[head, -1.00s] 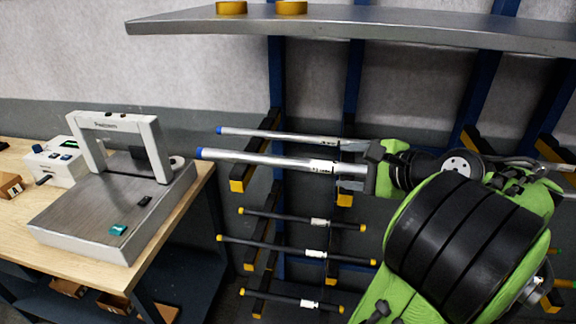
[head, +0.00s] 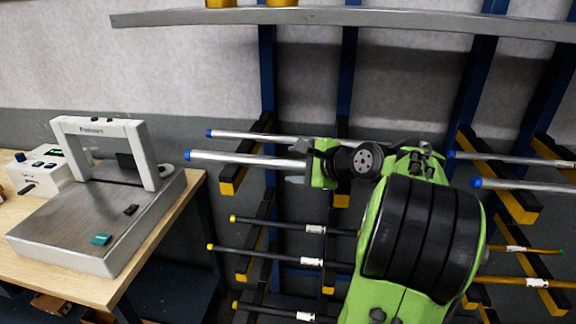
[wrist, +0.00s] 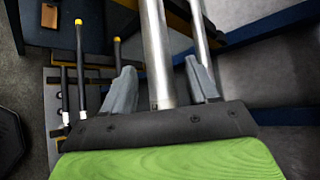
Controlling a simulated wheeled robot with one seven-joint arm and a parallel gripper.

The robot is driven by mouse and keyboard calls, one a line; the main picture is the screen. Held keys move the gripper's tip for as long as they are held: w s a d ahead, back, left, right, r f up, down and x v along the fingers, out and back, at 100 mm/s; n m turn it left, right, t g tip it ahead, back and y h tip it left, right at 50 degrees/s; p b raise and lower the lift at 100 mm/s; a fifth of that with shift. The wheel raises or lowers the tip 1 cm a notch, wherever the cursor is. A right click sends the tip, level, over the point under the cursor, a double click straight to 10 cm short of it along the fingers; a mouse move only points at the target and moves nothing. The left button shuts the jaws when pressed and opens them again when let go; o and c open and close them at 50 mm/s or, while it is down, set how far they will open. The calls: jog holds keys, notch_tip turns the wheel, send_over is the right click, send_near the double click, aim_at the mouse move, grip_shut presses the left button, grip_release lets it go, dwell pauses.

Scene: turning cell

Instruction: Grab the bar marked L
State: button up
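Two silver bars with blue tips lie on the top tier of the rack, a front bar (head: 235,158) and a back bar (head: 262,136). My gripper (head: 298,163) is at the front bar, right of its blue tip. In the wrist view, its two grey fingers (wrist: 163,88) stand apart with the front bar (wrist: 156,45) between them and gaps visible at both sides. The back bar (wrist: 198,35) passes by the right finger. The labels on both bars are hidden behind my gripper and arm, so I cannot tell which is marked L.
Black bars with yellow tips (head: 270,254) lie on lower tiers. More blue-tipped bars (head: 520,185) and yellow bars (head: 510,281) are at right. A steel shelf (head: 350,17) runs above. A bench (head: 150,235) with a grey machine (head: 70,225) stands at left.

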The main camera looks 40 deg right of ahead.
grip_shut()
jog(key=shift+w+r, duration=0.1)
jog(key=shift+r, duration=0.05)
dwell(0.4)
